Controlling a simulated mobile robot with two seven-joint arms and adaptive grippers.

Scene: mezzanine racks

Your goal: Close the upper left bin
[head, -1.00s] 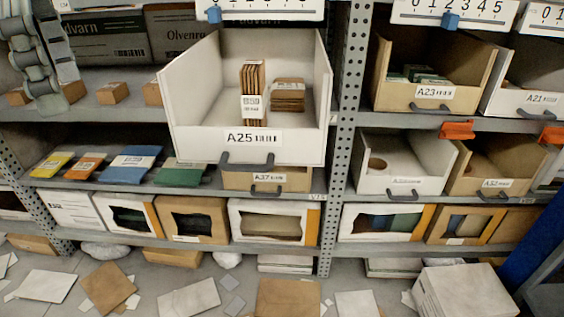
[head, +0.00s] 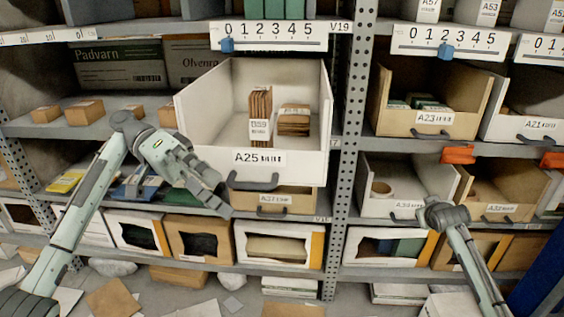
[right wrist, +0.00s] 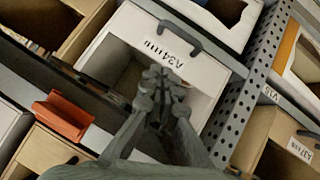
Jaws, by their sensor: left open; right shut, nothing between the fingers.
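The upper left bin is the white bin A25 (head: 302,166). It is pulled out from its shelf, with brown packets inside and a dark handle (head: 253,181) on its front. My left gripper (head: 218,203) is open and empty, just left of and below the bin's front left corner, with a visible gap to the handle. My right gripper (head: 436,208) is shut and empty in front of the white bin A34 (head: 370,205). In the right wrist view my right gripper (right wrist: 163,80) overlaps the opening of bin A34 (right wrist: 208,75); contact cannot be told.
A perforated upright (head: 345,150) stands right of bin A25. Bins A23 (head: 400,122) and A21 (head: 505,125) are on the right. A slider scale (head: 285,42) is on the shelf edge above A25. Orange clips (head: 458,154) sit on the right shelf edge.

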